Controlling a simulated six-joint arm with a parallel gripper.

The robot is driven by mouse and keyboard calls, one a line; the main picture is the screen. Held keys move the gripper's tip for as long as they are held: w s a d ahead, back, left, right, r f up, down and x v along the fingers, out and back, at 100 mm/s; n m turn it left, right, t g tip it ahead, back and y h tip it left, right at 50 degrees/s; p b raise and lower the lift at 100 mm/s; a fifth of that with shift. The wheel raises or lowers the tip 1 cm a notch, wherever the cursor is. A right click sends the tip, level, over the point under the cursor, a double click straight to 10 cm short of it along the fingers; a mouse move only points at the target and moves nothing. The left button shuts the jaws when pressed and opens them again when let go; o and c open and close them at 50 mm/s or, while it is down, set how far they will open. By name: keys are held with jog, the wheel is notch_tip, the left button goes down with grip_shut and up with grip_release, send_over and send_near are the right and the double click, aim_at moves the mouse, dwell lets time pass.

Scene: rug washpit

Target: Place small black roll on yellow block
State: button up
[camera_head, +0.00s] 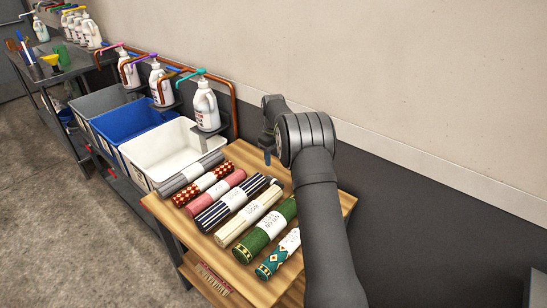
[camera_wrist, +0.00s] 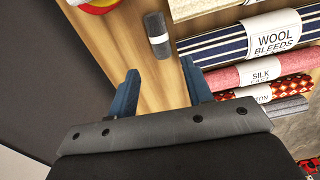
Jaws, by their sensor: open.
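The small black roll (camera_wrist: 156,28), dark grey-black with a pale label band, lies on the wooden table (camera_wrist: 118,35) in the wrist view, beside the ends of the bigger rolls. My gripper (camera_wrist: 160,78) is open and empty, its two blue fingers apart, with the roll beyond the fingertips. In the head view my gripper (camera_head: 268,158) hangs over the table's far side, partly hidden by my arm. A yellow and red rounded thing (camera_wrist: 98,6) is cut off at the wrist view's top edge. I cannot tell whether it is the yellow block; no clear yellow block shows.
Several labelled rolls lie side by side, including a striped roll (camera_head: 229,203), a cream roll (camera_head: 247,217) and a green roll (camera_head: 266,231). White (camera_head: 150,181), blue (camera_head: 107,139) and grey bins stand at the left. The wall closes off the back. Bare wood surrounds the small roll.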

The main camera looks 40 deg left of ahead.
jog(key=shift+c, duration=0.3)
send_near(274, 180)
notch_tip(274, 180, down, 4)
jog(key=shift+w+a+f, duration=0.1)
jog(key=shift+f, duration=3.05)
jog(key=c, duration=0.7)
